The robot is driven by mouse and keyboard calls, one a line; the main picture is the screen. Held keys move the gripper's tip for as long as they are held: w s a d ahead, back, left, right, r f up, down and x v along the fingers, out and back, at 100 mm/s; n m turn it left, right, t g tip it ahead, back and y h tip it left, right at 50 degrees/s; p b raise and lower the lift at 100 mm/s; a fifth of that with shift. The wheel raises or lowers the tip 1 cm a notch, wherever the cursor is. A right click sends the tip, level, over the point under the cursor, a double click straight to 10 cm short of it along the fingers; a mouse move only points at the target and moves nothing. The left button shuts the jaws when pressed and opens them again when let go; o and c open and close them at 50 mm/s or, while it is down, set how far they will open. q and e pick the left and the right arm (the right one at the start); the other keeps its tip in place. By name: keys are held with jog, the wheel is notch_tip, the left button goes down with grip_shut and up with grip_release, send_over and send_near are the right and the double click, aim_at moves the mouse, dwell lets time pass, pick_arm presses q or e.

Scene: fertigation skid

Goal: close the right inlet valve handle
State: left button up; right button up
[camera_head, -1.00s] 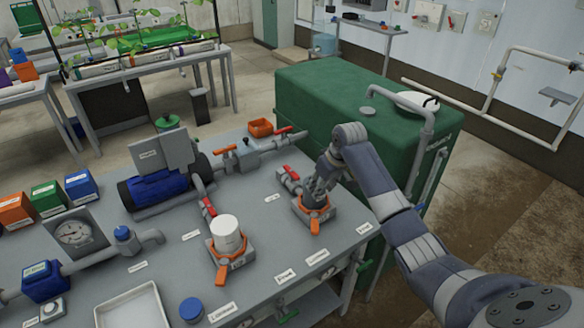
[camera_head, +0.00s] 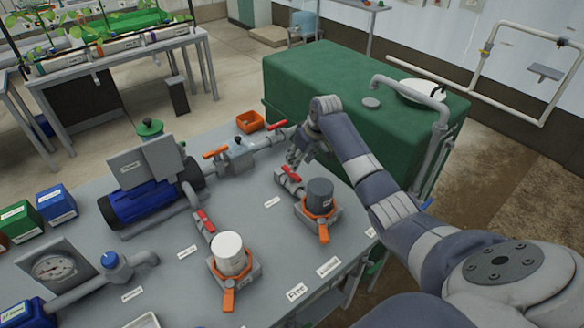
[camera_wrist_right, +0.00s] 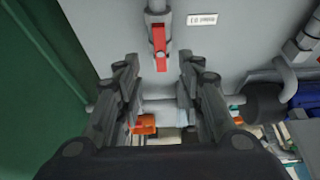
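The right inlet valve handle (camera_head: 291,171) is a short red lever on a grey pipe stub behind the dark grey canister (camera_head: 320,194). In the right wrist view the red handle (camera_wrist_right: 160,50) lies lengthwise along its pipe. My right gripper (camera_head: 296,156) is just behind the handle, pointing down toward the tabletop. In the right wrist view my right gripper (camera_wrist_right: 159,66) is open and empty, with a finger on each side of the handle's line. The handle appears between the fingertips, without visible contact. My left gripper is not in view.
Left of it stand a white canister (camera_head: 229,252) and another red handle (camera_head: 205,221). An orange-handled valve (camera_head: 239,155), a third red handle (camera_head: 277,126) and an orange bin (camera_head: 250,121) are behind. A green tank (camera_head: 350,90) borders the bench at right.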

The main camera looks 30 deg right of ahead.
aim_at(292, 173)
jog(key=x, duration=0.4)
jog(key=shift+a, duration=0.1)
jog(key=x, duration=0.3)
jog(key=shift+w+f, duration=0.1)
jog(key=shift+f, duration=0.25)
jog(key=shift+w+f, duration=0.2)
jog(key=shift+f, duration=0.05)
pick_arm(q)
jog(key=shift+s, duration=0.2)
pick_arm(e)
grip_shut()
